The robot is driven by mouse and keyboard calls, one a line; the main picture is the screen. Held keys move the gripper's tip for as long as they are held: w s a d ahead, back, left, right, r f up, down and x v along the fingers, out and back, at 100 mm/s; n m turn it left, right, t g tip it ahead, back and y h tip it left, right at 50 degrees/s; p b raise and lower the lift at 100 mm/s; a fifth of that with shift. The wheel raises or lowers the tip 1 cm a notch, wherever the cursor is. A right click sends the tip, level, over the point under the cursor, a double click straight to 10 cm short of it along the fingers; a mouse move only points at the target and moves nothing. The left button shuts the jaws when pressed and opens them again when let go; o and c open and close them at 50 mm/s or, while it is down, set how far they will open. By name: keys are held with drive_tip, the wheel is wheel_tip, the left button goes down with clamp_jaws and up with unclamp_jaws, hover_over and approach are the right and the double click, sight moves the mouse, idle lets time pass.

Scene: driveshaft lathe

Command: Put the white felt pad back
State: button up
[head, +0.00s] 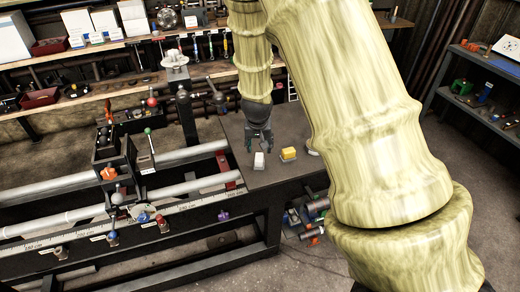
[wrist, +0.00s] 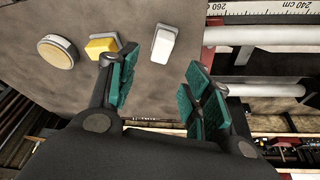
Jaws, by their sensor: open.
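A white block-shaped pad (head: 259,161) with a grey edge lies on the grey plate at the right end of the lathe bench. It also shows in the wrist view (wrist: 164,42), ahead of my fingers. I take it for the white felt pad. My gripper (head: 259,146) points down just behind and above it in the head view. In the wrist view the green-padded fingers of my gripper (wrist: 160,92) are spread apart with nothing between them. The pad lies beyond the fingertips and does not appear to be held.
A yellow block (wrist: 102,46) lies beside the white pad, left of it in the wrist view. A round cream disc (wrist: 57,52) lies farther left. Lathe rails (head: 200,183) and a scale strip (head: 130,214) run left of the plate. A shelf (head: 478,85) stands at right.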

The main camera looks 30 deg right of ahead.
drive_tip(key=s+a+f+n+g, duration=0.1)
drive_tip(key=s+a+f+n, duration=0.15)
drive_tip(key=s+f, duration=0.6)
drive_tip(key=s+a+f+n+g, duration=0.1)
drive_tip(key=s+a+f, duration=0.3)
drive_tip(key=s+f, duration=0.5)
drive_tip(key=s+a+f+n, duration=0.1)
drive_tip(key=s+a+f, duration=0.2)
drive_tip(key=s, duration=0.3)
drive_tip(key=s+a+f+n+y, duration=0.1)
drive_tip(key=s+a+f, duration=0.3)
drive_tip(key=s, duration=0.2)
drive_tip(key=s+a+f+n+g+y, duration=0.1)
drive_tip(key=s+a+f, duration=0.2)
drive_tip(key=s, duration=0.4)
drive_tip(key=shift+a+f, duration=0.15)
drive_tip(key=shift+a, duration=0.45)
